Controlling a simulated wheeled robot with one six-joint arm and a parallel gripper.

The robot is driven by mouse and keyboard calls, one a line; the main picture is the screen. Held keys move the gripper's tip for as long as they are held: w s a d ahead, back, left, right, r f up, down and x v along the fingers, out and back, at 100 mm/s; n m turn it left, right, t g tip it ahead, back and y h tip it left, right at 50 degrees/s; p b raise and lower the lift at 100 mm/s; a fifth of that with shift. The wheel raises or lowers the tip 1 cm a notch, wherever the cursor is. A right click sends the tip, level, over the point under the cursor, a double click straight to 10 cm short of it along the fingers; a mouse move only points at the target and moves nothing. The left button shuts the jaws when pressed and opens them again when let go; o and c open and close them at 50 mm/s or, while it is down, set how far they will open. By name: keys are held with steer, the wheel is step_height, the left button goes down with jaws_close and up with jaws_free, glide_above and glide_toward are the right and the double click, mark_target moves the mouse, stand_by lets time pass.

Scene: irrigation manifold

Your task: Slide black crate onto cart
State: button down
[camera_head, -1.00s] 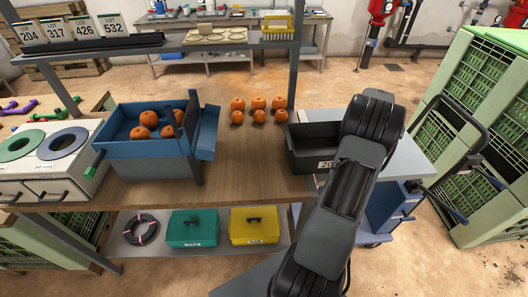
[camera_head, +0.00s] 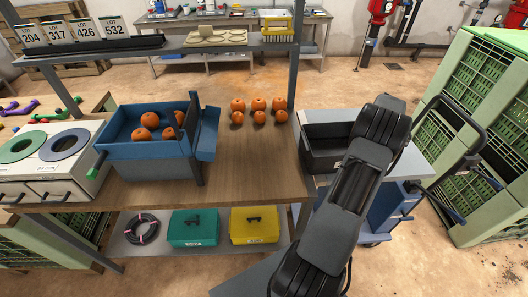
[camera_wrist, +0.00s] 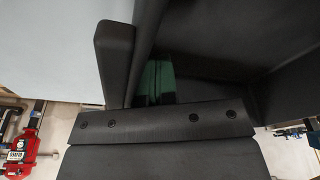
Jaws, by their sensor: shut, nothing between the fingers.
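The black crate (camera_head: 324,147) is an open, empty-looking box beside the wooden table's right edge. It sits over the pale top of the cart (camera_head: 412,163), with its left side at or close to the table edge; I cannot tell whether any of it still rests on the table. My arm hides its right front part. In the wrist view the dark crate walls (camera_wrist: 215,45) fill the upper right, close to my gripper (camera_wrist: 165,118). My gripper is shut with nothing held. Its tip is hidden behind my arm in the head view, and contact with the crate is unclear.
Several orange fruits (camera_head: 258,112) stand on the table (camera_head: 255,165) left of the crate. A blue bin (camera_head: 150,150) with fruits stands further left. Green slatted crates (camera_head: 490,110) rise at the right, near the cart's black handle (camera_head: 470,130). A post (camera_head: 295,60) stands behind.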

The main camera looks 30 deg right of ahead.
steer(key=shift+s+d+p, duration=0.35)
steer(key=shift+s+d, duration=0.05)
steer(key=shift+d, duration=0.5)
steer(key=shift+s+d+p, duration=0.3)
steer(key=shift+s+d, duration=0.15)
steer(key=shift+d, duration=0.4)
steer(key=shift+s+d+p, duration=0.35)
steer(key=shift+s+d, duration=0.05)
steer(key=shift+d, duration=0.5)
steer(key=shift+w+a+b, duration=0.35)
steer(key=shift+a+b, duration=0.05)
steer(key=shift+a, duration=0.3)
steer(key=shift+w+a+b, duration=0.3)
steer(key=shift+a+b, duration=0.1)
steer(key=shift+a, duration=0.25)
steer(key=shift+w+a+b, duration=0.35)
steer(key=shift+a+b, duration=0.05)
steer(key=shift+a, duration=0.3)
step_height(320, 180, up, 12)
steer(key=p, duration=0.7)
steer(key=shift+p, duration=0.35)
